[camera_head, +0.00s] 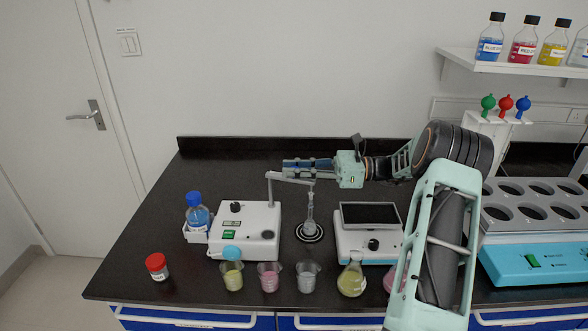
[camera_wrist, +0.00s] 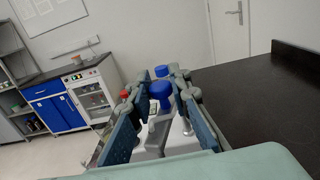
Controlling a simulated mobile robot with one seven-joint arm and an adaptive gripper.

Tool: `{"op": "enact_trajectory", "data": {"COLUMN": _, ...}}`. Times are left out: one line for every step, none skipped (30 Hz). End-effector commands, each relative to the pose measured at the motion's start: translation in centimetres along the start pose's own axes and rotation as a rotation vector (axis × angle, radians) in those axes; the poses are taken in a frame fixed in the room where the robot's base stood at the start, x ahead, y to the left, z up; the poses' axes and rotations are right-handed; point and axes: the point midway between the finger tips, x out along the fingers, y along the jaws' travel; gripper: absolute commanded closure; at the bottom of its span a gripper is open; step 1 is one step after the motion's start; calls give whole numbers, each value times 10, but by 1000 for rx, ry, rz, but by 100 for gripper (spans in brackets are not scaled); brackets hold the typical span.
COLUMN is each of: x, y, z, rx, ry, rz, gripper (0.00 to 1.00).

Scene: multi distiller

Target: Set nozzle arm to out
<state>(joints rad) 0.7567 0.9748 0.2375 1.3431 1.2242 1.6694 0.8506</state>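The nozzle arm (camera_head: 290,178) is a thin grey arm. It rises from the back right of the white dispenser box (camera_head: 246,232) and reaches right, its end over a slim clear flask (camera_head: 310,212) on a dark round plate. My gripper (camera_head: 290,166) points left, level with the nozzle arm and seemingly just behind or above it; contact cannot be told. In the wrist view my gripper (camera_wrist: 160,108) has its two blue-padded fingers apart. A grey part, likely the nozzle arm (camera_wrist: 155,132), shows between them, with the white box beyond partly hidden by the fingers.
A blue-capped bottle (camera_head: 197,213) stands at the box's left. A red-capped jar (camera_head: 157,266) is at front left. Beakers (camera_head: 269,277) and a yellow flask (camera_head: 352,279) line the front edge. A balance (camera_head: 369,232) stands right of the slim flask. The counter's back left is clear.

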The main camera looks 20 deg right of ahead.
Motion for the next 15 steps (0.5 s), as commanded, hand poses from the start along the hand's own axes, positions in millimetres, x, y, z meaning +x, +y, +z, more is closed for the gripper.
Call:
{"op": "enact_trajectory", "data": {"x": 0, "y": -1, "z": 1, "rx": -3, "ry": 0, "rz": -3, "gripper": 77}}
{"op": "enact_trajectory", "data": {"x": 0, "y": -1, "z": 1, "rx": -3, "ry": 0, "rz": -3, "gripper": 73}}
{"op": "enact_trajectory", "data": {"x": 0, "y": -1, "z": 1, "rx": -3, "ry": 0, "rz": -2, "gripper": 69}}
{"op": "enact_trajectory", "data": {"x": 0, "y": -1, "z": 1, "rx": -3, "ry": 0, "rz": -2, "gripper": 66}}
{"op": "enact_trajectory", "data": {"x": 0, "y": -1, "z": 1, "rx": -2, "ry": 0, "rz": -2, "gripper": 64}}
{"op": "enact_trajectory", "data": {"x": 0, "y": -1, "z": 1, "rx": -2, "ry": 0, "rz": -2, "gripper": 64}}
{"op": "enact_trajectory", "data": {"x": 0, "y": -1, "z": 1, "rx": -2, "ry": 0, "rz": -2, "gripper": 64}}
{"op": "enact_trajectory", "data": {"x": 0, "y": 0, "z": 1, "rx": -2, "ry": 0, "rz": -1, "gripper": 64}}
{"op": "enact_trajectory", "data": {"x": 0, "y": 0, "z": 1, "rx": -2, "ry": 0, "rz": -1, "gripper": 64}}
{"op": "enact_trajectory", "data": {"x": 0, "y": 0, "z": 0, "rx": -1, "ry": 0, "rz": -1, "gripper": 64}}
{"op": "enact_trajectory", "data": {"x": 0, "y": 0, "z": 0, "rx": -1, "ry": 0, "rz": -1, "gripper": 64}}
{"op": "enact_trajectory", "data": {"x": 0, "y": 0, "z": 0, "rx": -1, "ry": 0, "rz": -1, "gripper": 64}}
{"op": "enact_trajectory", "data": {"x": -1, "y": 0, "z": 0, "rx": -1, "ry": 0, "rz": -1, "gripper": 64}}
{"op": "enact_trajectory", "data": {"x": -3, "y": 0, "z": 0, "rx": -1, "ry": 0, "rz": -2, "gripper": 64}}
{"op": "enact_trajectory", "data": {"x": -6, "y": -1, "z": 0, "rx": -1, "ry": 0, "rz": -2, "gripper": 64}}
